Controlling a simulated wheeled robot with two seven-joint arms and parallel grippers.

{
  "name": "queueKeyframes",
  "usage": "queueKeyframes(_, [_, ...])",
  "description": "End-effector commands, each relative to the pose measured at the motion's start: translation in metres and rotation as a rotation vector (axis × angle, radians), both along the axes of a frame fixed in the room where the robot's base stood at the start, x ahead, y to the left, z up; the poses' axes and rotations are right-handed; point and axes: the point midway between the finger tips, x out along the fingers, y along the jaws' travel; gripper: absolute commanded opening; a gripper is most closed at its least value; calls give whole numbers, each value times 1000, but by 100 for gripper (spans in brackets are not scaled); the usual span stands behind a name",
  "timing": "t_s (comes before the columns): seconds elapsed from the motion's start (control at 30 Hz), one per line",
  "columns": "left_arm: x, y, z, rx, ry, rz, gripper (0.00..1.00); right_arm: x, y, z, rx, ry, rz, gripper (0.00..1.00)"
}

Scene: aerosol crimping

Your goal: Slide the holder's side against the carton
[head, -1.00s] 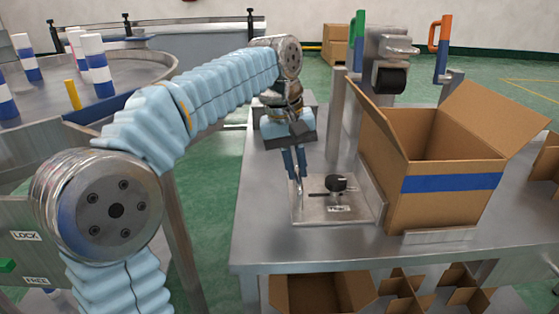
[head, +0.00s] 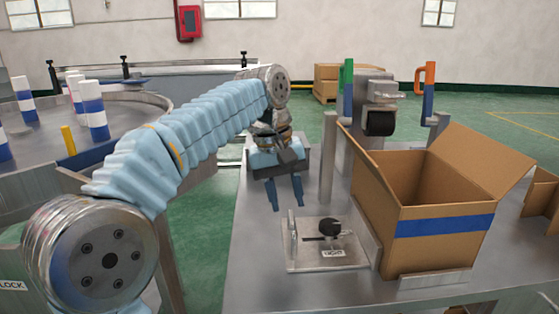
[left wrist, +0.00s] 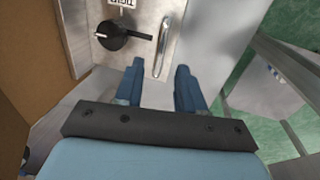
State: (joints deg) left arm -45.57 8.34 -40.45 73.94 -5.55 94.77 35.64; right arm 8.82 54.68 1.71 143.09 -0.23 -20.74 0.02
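The holder (head: 300,257) is a flat metal plate with a black knob (head: 330,228), a label and an upright metal handle (head: 292,225) at its left. It lies on the steel table just left of the cardboard carton (head: 440,248), which is open and has a blue band. A thin upright metal strip stands between them; I cannot tell whether they touch. My left gripper (head: 286,208) is open and empty, above and behind the holder. In the left wrist view its fingers (left wrist: 157,68) are apart, with the handle (left wrist: 168,47) beyond them, not gripped. My right gripper is not in view.
A low metal bracket (head: 434,278) sits at the carton's front. The table left of the holder (head: 255,240) is bare.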

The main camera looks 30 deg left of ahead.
Motion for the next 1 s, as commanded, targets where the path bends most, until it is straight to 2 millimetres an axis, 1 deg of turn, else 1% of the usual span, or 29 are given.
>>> queueKeyframes(0.03, [0,2,17,0,-4,2,39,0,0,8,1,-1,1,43])
queueKeyframes(0.1, [-2,5,36,1,-4,3,39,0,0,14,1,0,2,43])
queueKeyframes(0.2, [-5,10,61,1,-3,4,39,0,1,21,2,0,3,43])
queueKeyframes(0.3, [-7,13,82,1,-4,3,39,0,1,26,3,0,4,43])
queueKeyframes(0.37, [-7,15,86,2,-3,5,39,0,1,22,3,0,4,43])
queueKeyframes(0.47, [-9,16,95,1,-1,2,39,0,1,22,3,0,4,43])
queueKeyframes(0.57, [-10,17,100,0,0,0,39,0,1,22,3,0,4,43])
queueKeyframes(1.0, [-10,17,102,0,0,0,39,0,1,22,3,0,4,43])
